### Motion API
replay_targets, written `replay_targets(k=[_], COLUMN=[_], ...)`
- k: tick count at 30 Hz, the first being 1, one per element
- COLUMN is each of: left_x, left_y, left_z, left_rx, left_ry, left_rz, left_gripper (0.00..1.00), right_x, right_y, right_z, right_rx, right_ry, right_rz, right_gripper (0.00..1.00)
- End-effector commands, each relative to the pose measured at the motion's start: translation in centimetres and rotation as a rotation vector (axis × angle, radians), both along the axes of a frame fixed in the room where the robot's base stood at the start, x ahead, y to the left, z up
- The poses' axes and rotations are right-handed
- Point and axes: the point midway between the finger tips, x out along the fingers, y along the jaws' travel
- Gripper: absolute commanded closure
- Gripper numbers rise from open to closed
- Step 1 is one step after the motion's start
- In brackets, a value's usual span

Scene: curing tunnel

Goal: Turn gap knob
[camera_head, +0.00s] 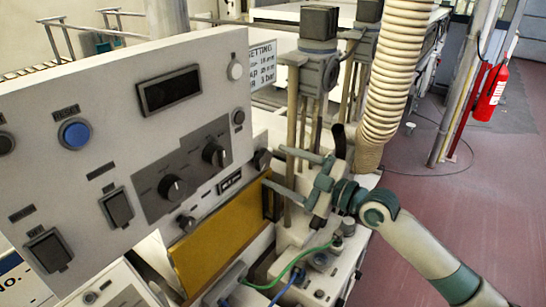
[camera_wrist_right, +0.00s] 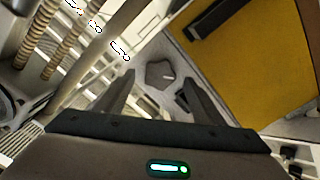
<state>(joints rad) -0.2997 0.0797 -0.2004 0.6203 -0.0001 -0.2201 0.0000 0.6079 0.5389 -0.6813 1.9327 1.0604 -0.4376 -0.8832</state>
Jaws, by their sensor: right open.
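In the right wrist view a dark many-sided knob (camera_wrist_right: 160,75) with a pale pointer line shows between the tips of my open fingers (camera_wrist_right: 158,84). I see no clear contact with the knob. Other dark knobs are on the panel face: one at the middle (camera_head: 172,187), one to its right (camera_head: 214,154), and a small one below (camera_head: 186,222). My left gripper is out of view.
A yellow plate (camera_head: 220,245) with a dark handle stands below the panel, close to the gripper. A ribbed hose (camera_head: 395,70) and upright posts rise behind my right gripper. Green and blue cables lie below. The floor at right is open, with a fire extinguisher (camera_head: 490,92).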

Motion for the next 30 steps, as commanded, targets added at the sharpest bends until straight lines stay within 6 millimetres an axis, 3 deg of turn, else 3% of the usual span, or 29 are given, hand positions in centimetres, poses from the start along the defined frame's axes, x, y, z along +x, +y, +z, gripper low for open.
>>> replay_targets(k=[7, 18, 19, 24, 30], left_x=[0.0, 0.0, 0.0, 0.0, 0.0], left_y=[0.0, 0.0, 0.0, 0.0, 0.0], left_z=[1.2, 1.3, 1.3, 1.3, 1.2], left_rx=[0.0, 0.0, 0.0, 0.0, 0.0], left_ry=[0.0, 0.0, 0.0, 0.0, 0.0], left_rz=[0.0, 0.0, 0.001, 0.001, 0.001], left_gripper=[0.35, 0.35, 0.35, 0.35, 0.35], right_x=[1.5, 1.7, 1.7, 1.7, 1.7], right_y=[2.0, 2.2, 2.2, 2.2, 2.2], right_z=[0.2, 0.0, 0.0, 0.0, 0.0], right_rx=[0.002, 0.001, 0.001, 0.001, 0.002], right_ry=[0.0, 0.0, 0.0, 0.0, 0.002], right_rz=[0.0, -0.001, -0.001, -0.001, -0.001], right_gripper=[0.38, 0.38, 0.4, 0.79, 0.79])
